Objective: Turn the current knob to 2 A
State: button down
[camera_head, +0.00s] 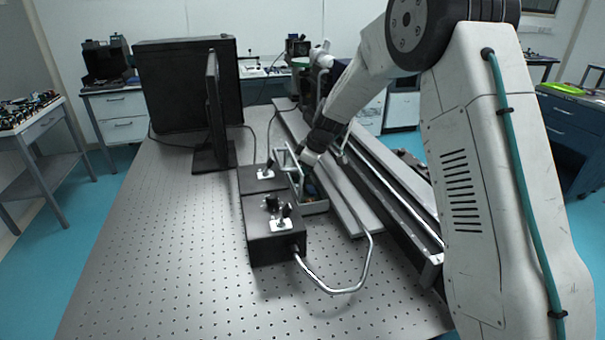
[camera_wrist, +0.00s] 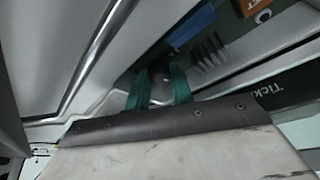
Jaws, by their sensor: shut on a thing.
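My gripper (camera_wrist: 158,84) shows in the wrist view as two green fingers, close together with a small dark thing between their tips. It is shut on this thing, which I take to be the current knob (camera_wrist: 161,75); its pointer and scale cannot be read. In the head view my gripper (camera_head: 302,188) reaches down into a small open grey housing (camera_head: 316,208) on the optical table. The arm hides part of this housing, and the knob cannot be made out there.
In the wrist view a blue part (camera_wrist: 191,27) and a finned grey part (camera_wrist: 210,52) lie close beyond the fingers. Black boxes (camera_head: 272,245) stand left of the housing, a long rail (camera_head: 385,180) right. A monitor (camera_head: 188,85) stands farther back. The table's front left (camera_head: 150,260) is clear.

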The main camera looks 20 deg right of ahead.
jog(key=c, duration=1.5)
grip_release()
jog(key=v, duration=0.7)
jog(key=shift+r, duration=0.4)
jog(key=shift+d, duration=0.1)
